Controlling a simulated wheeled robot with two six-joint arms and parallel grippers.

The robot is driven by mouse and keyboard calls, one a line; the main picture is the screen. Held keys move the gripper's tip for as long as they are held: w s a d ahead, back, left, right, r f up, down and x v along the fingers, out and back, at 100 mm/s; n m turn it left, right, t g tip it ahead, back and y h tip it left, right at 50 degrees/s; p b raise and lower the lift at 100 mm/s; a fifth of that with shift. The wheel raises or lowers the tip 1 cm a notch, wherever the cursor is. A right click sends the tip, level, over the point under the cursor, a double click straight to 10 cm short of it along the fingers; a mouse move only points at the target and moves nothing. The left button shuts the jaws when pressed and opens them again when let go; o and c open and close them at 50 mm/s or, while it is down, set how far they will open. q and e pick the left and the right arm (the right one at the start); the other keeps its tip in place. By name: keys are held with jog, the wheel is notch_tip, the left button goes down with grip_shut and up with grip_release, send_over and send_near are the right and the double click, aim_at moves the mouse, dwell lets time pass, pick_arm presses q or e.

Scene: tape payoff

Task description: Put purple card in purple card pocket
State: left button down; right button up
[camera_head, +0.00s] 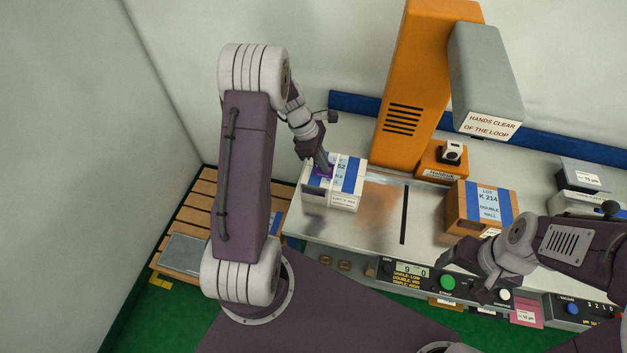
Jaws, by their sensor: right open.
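A small purple patch (321,172), which may be the purple card, shows at the top of a white box (330,198) with blue bands. My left gripper (325,166) points down at this patch. Its fingertips are too small and dark to tell whether they hold it. My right gripper (466,279) is open over the front edge of the bench, near the control panel. I cannot make out a purple card pocket.
A brown box (480,206) with a blue band stands on the metal bench (382,205) right of a dark slot. An orange column (424,80) with a grey head rises behind. The control panel (412,279) has a green button. A slatted wooden pallet (196,215) lies at the left.

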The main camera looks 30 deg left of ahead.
aim_at(314, 181)
pick_arm(q)
jog(key=shift+s+a+f, duration=0.4)
jog(key=shift+f, duration=0.15)
jog(key=shift+s+a+f, duration=0.35)
jog(key=shift+s+f, duration=0.05)
jog(key=shift+f, duration=0.15)
jog(key=shift+s+a+f, duration=0.15)
jog(key=shift+s+f, duration=0.05)
jog(key=shift+s, duration=0.05)
jog(key=f, duration=0.2)
jog(key=f+p, duration=0.1)
jog(key=shift+s+f, duration=0.4)
jog(key=shift+w+f, duration=0.2)
jog(key=shift+s+f, duration=0.1)
jog(key=shift+s, duration=0.05)
jog(key=c, duration=1.7)
grip_release()
pick_arm(e)
jog(key=shift+w+r, duration=0.35)
jog(key=shift+r, duration=0.15)
